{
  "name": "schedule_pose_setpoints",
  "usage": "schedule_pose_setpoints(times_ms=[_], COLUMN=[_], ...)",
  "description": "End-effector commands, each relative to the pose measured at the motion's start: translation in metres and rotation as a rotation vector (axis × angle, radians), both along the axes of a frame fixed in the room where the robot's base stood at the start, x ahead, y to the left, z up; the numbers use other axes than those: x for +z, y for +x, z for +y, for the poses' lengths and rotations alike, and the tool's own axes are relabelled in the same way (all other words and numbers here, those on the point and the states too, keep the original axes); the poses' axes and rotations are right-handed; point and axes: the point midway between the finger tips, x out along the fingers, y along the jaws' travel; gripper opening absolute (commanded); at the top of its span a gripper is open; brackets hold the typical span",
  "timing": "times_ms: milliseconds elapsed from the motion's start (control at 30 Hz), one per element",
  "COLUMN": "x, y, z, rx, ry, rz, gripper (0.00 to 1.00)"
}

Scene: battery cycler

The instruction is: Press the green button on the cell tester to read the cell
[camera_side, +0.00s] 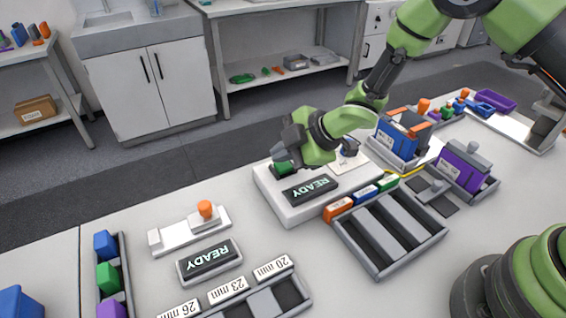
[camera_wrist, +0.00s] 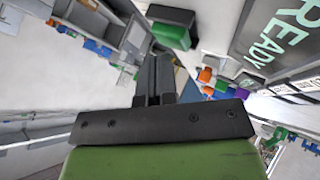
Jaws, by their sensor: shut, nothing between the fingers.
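The cell tester is a white box (camera_side: 268,192) in the middle of the bench. Its dark display (camera_side: 310,188) reads READY, and the display also shows in the wrist view (camera_wrist: 275,35). A green part in a dark surround, which looks like the green button (camera_side: 285,169), sits at the tester's left end. It also shows in the wrist view (camera_wrist: 169,36), just past my fingertips. My gripper (camera_side: 279,152) is shut and empty, close above the green part. I cannot tell whether they touch. My gripper partly hides the tester's back.
A second READY display (camera_side: 209,260) and an orange-knobbed fixture (camera_side: 190,234) stand at front left. Blue (camera_side: 397,140) and purple (camera_side: 460,166) units stand right.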

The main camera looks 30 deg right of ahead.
Motion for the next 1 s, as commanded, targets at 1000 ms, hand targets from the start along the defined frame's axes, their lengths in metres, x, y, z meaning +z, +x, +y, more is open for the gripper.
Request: schedule_pose_setpoints(times_ms=[1000], x=[-0.01], y=[0.0], z=[0.0], rx=[-0.001], ry=[0.0], rz=[0.001], gripper=[0.0])
